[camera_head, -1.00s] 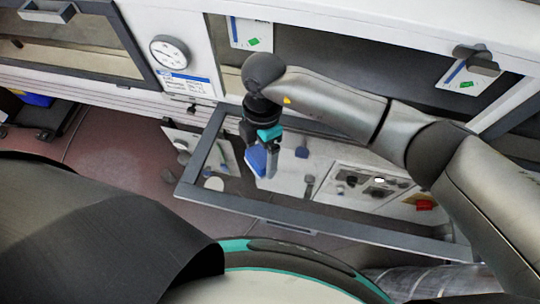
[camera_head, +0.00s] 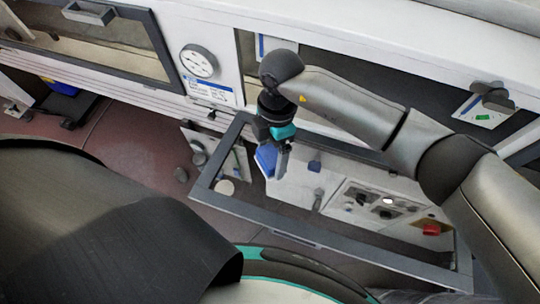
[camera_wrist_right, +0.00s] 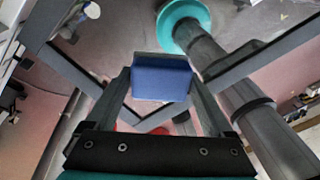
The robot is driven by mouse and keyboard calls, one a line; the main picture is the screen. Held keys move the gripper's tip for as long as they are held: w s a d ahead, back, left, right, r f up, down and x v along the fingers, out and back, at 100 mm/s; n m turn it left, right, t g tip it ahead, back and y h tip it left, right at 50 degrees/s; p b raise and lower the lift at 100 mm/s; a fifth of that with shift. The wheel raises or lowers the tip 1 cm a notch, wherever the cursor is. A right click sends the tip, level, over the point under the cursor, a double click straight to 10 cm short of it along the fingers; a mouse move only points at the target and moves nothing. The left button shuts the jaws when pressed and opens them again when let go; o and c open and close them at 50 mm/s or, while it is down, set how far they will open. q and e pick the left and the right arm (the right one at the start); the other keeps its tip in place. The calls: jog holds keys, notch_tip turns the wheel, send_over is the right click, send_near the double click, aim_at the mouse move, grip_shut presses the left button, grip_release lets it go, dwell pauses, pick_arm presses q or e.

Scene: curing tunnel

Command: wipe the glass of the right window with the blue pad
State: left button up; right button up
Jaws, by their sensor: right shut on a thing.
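My right gripper (camera_head: 272,165) is shut on the blue pad (camera_head: 265,160) and hangs over the left part of the right window. In the right wrist view the pad (camera_wrist_right: 161,78) sits between the two fingers. The right window's dark frame (camera_head: 250,211) stands swung out from the wall opening, its glass (camera_head: 292,194) showing a panel with knobs and a red piece. I cannot tell which shapes are reflections and which lie behind. The pad overlaps the glass in the picture; whether it touches is unclear. My left gripper is not in view.
A closed left window with a handle (camera_head: 88,13) is at upper left. A round dial (camera_head: 200,61) with a label is on the wall between the windows. A dark latch (camera_head: 492,96) is at the opening's right.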

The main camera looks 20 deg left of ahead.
jog(key=shift+p+v, duration=0.55)
jog(key=shift+v, duration=0.6)
jog(key=shift+r, duration=0.1)
jog(key=shift+p+v, duration=1.2)
jog(key=shift+v, duration=0.25)
